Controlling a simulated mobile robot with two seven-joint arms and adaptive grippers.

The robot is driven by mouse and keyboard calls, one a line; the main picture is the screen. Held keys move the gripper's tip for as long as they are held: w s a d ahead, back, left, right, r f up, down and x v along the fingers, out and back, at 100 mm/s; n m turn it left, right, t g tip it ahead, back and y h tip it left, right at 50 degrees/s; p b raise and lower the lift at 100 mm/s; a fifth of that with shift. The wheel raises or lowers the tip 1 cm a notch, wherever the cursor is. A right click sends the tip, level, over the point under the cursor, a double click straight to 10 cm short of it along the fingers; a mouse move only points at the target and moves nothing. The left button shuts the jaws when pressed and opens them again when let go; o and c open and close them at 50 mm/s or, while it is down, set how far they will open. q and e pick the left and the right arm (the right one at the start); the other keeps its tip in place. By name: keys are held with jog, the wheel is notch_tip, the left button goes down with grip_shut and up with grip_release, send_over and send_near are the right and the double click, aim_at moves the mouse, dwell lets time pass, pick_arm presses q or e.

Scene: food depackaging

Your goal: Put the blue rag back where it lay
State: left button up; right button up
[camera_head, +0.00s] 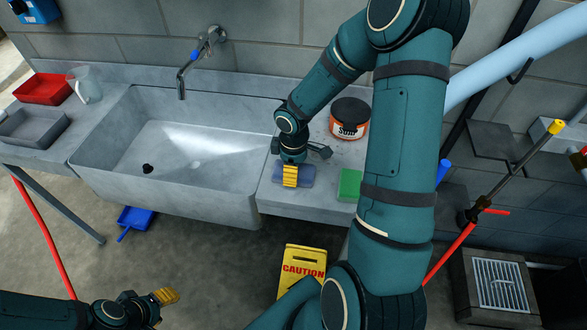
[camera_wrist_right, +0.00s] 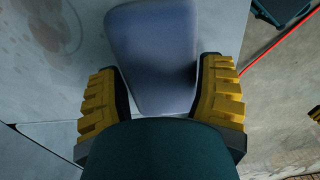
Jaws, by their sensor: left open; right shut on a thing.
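The blue rag (camera_head: 307,174) is a flat, rounded grey-blue block at the counter right of the sink, near the front edge. It also shows in the right wrist view (camera_wrist_right: 155,55), between the yellow fingers. My right gripper (camera_head: 290,178) points down at it and is shut on it; the right wrist view (camera_wrist_right: 160,95) shows a finger on each side. Whether the rag rests on the counter or hangs just above it, I cannot tell. My left gripper (camera_head: 166,297) is open and apart from everything, low at the left over the floor.
A green sponge (camera_head: 349,185) lies right of the rag on the counter (camera_head: 310,205). A soap tub (camera_head: 349,118) stands behind. The sink (camera_head: 180,150) is to the left. A yellow caution sign (camera_head: 304,265) stands on the floor in front.

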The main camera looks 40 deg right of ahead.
jog(key=o, duration=1.2)
jog(key=shift+r, duration=0.15)
notch_tip(320, 180, up, 12)
jog(key=p, duration=0.2)
